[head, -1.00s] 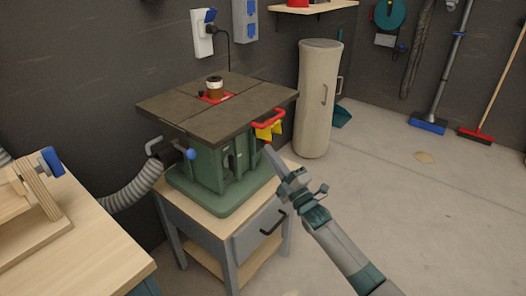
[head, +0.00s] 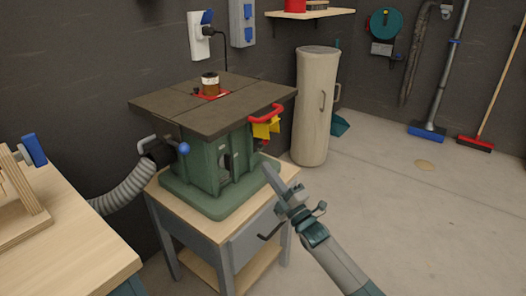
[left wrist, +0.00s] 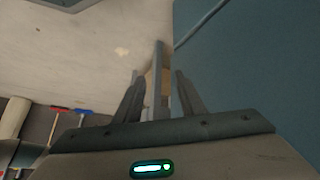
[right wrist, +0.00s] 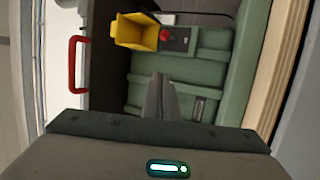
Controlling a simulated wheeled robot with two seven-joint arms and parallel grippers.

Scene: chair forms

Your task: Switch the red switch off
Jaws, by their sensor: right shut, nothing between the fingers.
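The red switch (right wrist: 166,35) is a small red button on a dark plate on the green machine (right wrist: 215,70), beside an open yellow cover (right wrist: 138,32). In the head view the yellow cover (head: 265,128) hangs under the tabletop near a red handle (head: 266,113); the switch cannot be made out there. My right gripper (head: 268,168) is shut and empty, in front of the machine and lower than the cover. In the right wrist view its fingertips (right wrist: 160,82) appear below the switch, with no contact visible. My left gripper (left wrist: 160,90) is open, outside the head view.
The machine stands on a wooden stand with a drawer (head: 258,238). A workbench (head: 70,240) is at the left, with a grey hose (head: 125,190) between. A beige bin (head: 315,105) stands behind.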

